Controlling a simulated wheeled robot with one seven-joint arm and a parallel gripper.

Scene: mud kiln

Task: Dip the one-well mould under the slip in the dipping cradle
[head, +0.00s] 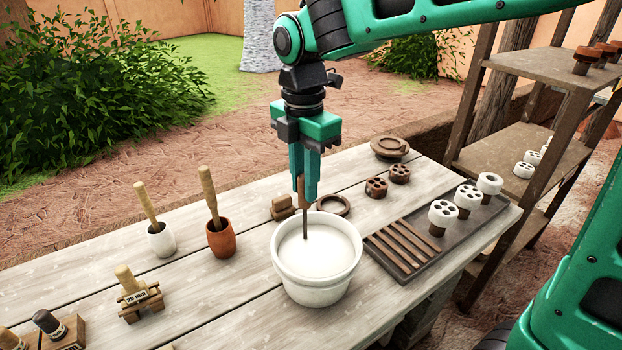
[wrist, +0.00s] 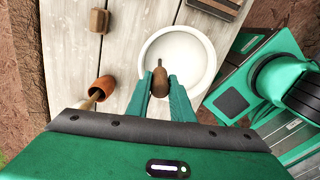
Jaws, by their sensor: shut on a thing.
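My gripper (head: 304,198) is shut on the brown wooden handle (head: 300,184) of what looks like the dipping cradle, upright over the white slip bucket (head: 315,290). Its thin dark rod (head: 305,225) goes down into the white slip (head: 325,245). The cradle's lower end is hidden, so I cannot tell whether a mould is in it. In the wrist view the handle (wrist: 159,82) sits between my fingertips (wrist: 160,88), over the near part of the bucket (wrist: 205,52). A white mould with one visible opening (head: 490,183) stands on the dark slatted board.
Two white moulds with several holes (head: 442,215) share the slatted board (head: 398,268). Brown moulds (head: 376,187) and a brown ring (head: 333,205) lie behind the bucket. A terracotta pot (head: 221,240) and a white pot (head: 161,241) with wooden handles stand left. Shelves (head: 530,62) rise at right.

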